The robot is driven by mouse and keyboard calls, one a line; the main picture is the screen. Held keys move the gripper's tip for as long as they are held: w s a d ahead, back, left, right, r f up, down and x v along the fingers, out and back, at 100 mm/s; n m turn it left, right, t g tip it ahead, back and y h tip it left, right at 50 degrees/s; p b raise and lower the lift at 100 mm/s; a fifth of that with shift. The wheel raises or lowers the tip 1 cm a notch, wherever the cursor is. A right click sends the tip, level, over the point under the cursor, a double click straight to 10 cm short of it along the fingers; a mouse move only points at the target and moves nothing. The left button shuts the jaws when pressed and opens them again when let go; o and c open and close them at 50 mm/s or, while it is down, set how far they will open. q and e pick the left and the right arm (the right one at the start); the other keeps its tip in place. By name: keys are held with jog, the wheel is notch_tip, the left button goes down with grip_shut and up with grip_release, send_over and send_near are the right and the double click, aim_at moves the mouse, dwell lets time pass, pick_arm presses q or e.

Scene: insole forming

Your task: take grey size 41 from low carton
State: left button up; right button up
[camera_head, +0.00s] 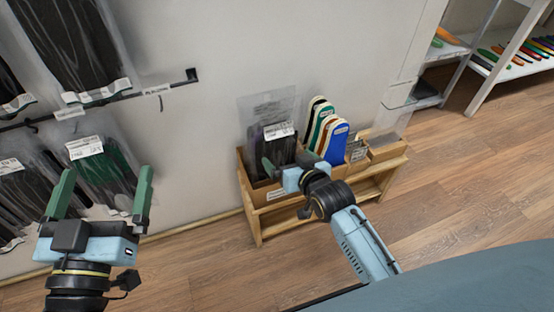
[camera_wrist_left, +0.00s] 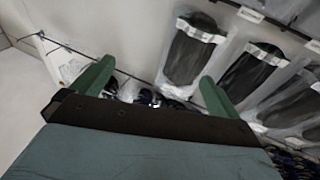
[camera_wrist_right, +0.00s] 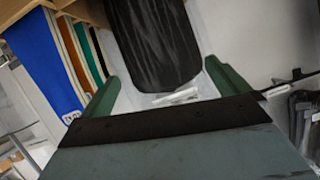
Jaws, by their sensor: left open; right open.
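A low wooden carton stand (camera_head: 262,226) stands on the floor against the wall. Its left section holds dark grey insoles in clear bags (camera_head: 285,145) with white labels; the size print is too small to read. In the right wrist view a dark insole in a clear bag (camera_wrist_right: 153,40) lies between and beyond the fingers. My right gripper (camera_head: 283,172) is open at the front of that section; whether it touches a bag cannot be told. My left gripper (camera_head: 102,195) is open and empty in front of the bags hanging on the wall.
Blue, green and other coloured insoles (camera_head: 335,141) stand in the carton's middle, right beside my right gripper. Bagged insoles (camera_head: 103,165) hang from wall rails at the left. A white shelf (camera_head: 500,62) stands at the back right. The wooden floor (camera_head: 465,175) at right is clear.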

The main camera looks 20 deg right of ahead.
aim_at(281, 149)
jog(key=b+x, duration=0.2)
jog(key=x, duration=0.1)
jog(key=shift+w+f+b, duration=0.15)
jog(key=shift+w+b, duration=0.2)
jog(key=shift+b, duration=0.05)
jog(key=shift+w+f, duration=0.1)
jog(key=shift+w, duration=0.4)
pick_arm(q)
jog(key=s+r+t+h, duration=0.2)
jog(key=s+r+t, duration=0.1)
jog(key=r+t, duration=0.3)
jog(key=shift+s+r+t, duration=0.25)
jog(key=shift+t, duration=0.05)
jog(key=shift+a, duration=0.1)
pick_arm(e)
jog(key=shift+c, duration=0.4)
jog(key=c, duration=1.2)
jog(key=shift+o, duration=0.2)
pick_arm(q)
jog(key=shift+w, duration=0.1)
